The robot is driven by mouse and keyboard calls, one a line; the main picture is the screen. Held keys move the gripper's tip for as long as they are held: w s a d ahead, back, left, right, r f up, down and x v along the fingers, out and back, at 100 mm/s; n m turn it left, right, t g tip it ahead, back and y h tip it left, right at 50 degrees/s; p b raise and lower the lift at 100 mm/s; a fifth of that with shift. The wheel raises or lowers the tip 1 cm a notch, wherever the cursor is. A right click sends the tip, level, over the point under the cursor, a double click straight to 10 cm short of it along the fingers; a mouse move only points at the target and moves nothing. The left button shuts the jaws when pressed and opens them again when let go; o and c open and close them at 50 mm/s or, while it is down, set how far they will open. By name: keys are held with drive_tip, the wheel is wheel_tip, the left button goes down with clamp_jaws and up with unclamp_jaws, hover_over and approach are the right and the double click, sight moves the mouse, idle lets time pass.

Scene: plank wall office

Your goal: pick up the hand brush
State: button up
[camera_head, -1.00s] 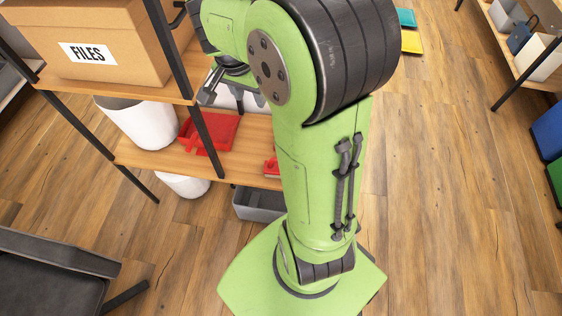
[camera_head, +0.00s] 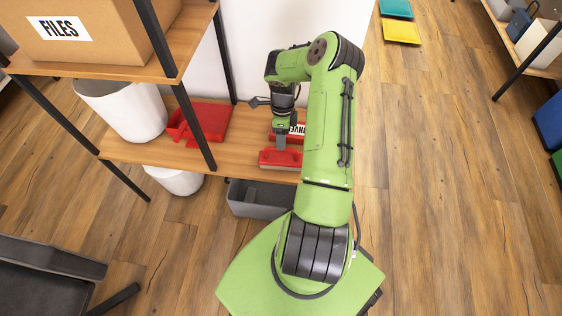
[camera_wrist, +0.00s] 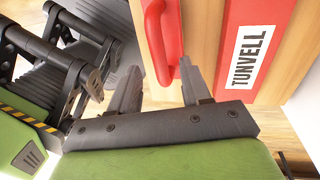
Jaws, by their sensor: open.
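The red hand brush (camera_head: 281,158) lies on the lower wooden shelf, near its front edge and beside my arm. My gripper (camera_head: 281,144) points down over it in the head view. In the wrist view, the red brush handle (camera_wrist: 153,40) reaches in from the top, and its lower end lies between the open fingertips of my gripper (camera_wrist: 161,74). The fingers do not appear closed on it. My gripper covers part of the brush in the head view.
A red box with a white TUNVELL label (camera_wrist: 250,45) sits close beside the brush. Black shelf posts (camera_head: 195,128) stand nearby. A grey bin (camera_head: 258,199) is below the shelf.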

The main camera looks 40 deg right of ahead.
drive_tip(key=b, duration=0.3)
hover_over(281, 156)
drive_tip(key=f, duration=0.6)
drive_tip(key=shift+s+a, duration=0.15)
drive_tip(key=shift+s, duration=0.2)
drive_tip(key=shift+r+p, duration=0.15)
drive_tip(key=shift+p, duration=0.15)
clamp_jaws()
